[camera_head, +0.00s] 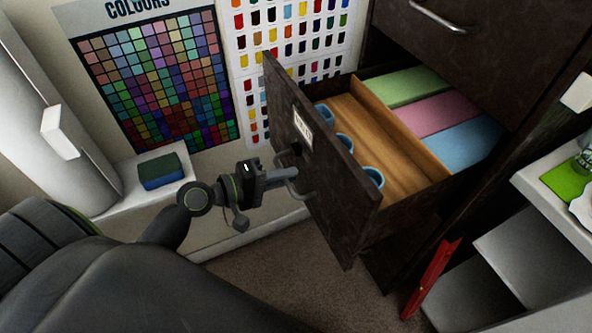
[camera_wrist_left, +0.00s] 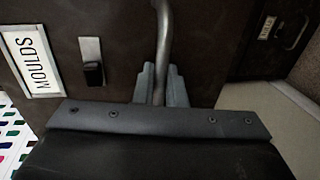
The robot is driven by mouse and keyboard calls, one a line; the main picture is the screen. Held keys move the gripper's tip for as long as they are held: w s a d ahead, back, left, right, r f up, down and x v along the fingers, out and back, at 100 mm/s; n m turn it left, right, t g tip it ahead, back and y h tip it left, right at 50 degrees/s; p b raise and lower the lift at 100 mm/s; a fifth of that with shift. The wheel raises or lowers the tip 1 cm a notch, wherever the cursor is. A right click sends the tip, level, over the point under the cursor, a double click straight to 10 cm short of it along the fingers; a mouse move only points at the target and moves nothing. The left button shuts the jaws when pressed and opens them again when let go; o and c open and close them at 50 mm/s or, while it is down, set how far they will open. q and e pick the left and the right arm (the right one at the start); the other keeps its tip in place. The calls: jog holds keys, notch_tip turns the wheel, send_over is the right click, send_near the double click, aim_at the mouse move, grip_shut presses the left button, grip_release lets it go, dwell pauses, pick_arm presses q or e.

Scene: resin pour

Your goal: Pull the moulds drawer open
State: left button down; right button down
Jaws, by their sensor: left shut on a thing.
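The moulds drawer (camera_head: 322,185) is a dark wooden drawer, pulled well out of its cabinet. Its front bears a white label, which reads MOULDS in the left wrist view (camera_wrist_left: 34,60). Inside are several blue round moulds (camera_head: 373,177) along the front and green, pink and blue blocks (camera_head: 438,112) at the back. My left gripper (camera_head: 291,177) is at the drawer front, shut on the metal bar handle (camera_head: 297,190). In the left wrist view the fingers (camera_wrist_left: 160,84) close around the grey handle (camera_wrist_left: 163,35). My right gripper is not in view.
A closed drawer with a bar handle (camera_head: 438,16) is above. A red level-like bar (camera_head: 432,279) leans by grey steps or panels at the lower right. A green and blue sponge (camera_head: 161,170) lies on a white ledge at left. Carpeted floor (camera_head: 275,262) below the drawer is clear.

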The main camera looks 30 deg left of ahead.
pick_arm(q)
jog(key=shift+s+a, duration=0.35)
jog(key=shift+s, duration=0.15)
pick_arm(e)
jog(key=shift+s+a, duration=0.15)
pick_arm(q)
jog(key=c, duration=1.6)
grip_release()
